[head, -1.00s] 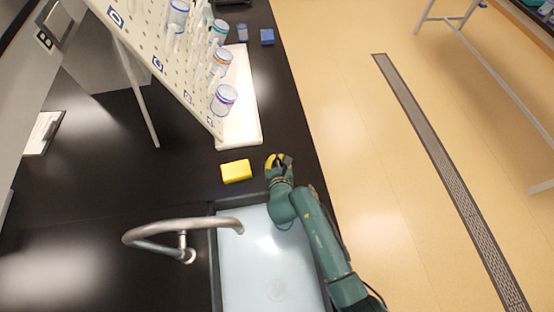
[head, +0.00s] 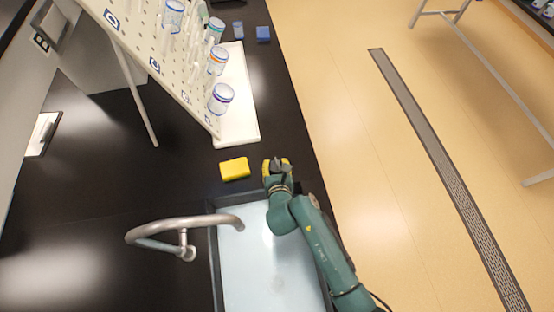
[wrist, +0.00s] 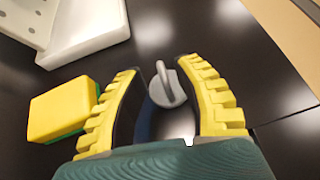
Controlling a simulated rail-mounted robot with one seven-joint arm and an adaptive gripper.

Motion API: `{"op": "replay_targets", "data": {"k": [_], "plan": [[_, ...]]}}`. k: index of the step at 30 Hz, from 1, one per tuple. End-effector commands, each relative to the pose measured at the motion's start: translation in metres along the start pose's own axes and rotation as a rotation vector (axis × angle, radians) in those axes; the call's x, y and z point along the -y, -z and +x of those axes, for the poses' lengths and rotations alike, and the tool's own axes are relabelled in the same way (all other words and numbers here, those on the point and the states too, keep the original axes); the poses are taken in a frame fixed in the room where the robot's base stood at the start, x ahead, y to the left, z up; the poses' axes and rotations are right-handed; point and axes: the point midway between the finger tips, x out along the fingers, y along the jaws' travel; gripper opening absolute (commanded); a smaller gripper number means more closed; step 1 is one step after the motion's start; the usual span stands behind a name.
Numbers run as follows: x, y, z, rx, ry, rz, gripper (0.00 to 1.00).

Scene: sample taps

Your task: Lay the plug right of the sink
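The plug (wrist: 168,88) is a grey disc with an upright loop handle. In the wrist view it is between the yellow fingers of my gripper (wrist: 171,92), over the black counter. The fingers are apart, with a gap on the plug's left; the right finger is close to it, and I cannot tell whether it touches. In the head view my gripper (head: 278,163) is just beyond the far edge of the sink (head: 262,252), near the counter's right edge. There the plug is hard to tell from the fingers.
A yellow sponge (head: 235,169) lies left of my gripper and also shows in the wrist view (wrist: 62,110). A white drip tray (head: 240,112) and pegboard rack (head: 165,68) with glassware stand beyond. The curved faucet (head: 185,230) overhangs the sink. Black counter left of the sponge is clear.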

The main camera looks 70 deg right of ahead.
Motion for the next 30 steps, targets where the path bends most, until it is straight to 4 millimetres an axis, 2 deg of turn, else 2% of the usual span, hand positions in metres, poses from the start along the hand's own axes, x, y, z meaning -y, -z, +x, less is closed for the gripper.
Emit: {"op": "replay_targets", "data": {"k": [1, 3, 9, 13, 30], "plan": [[-0.001, -0.002, -0.016, 0.0, -0.003, -0.003, 0.33], [-0.001, -0.002, -0.033, 0.0, -0.003, -0.002, 0.33], [0.0, -0.001, -0.067, 0.001, -0.001, -0.002, 0.33], [0.0, -0.001, -0.073, 0.0, 0.0, 0.0, 0.33], [0.0, -0.001, -0.073, 0.001, 0.001, 0.0, 0.33]]}}
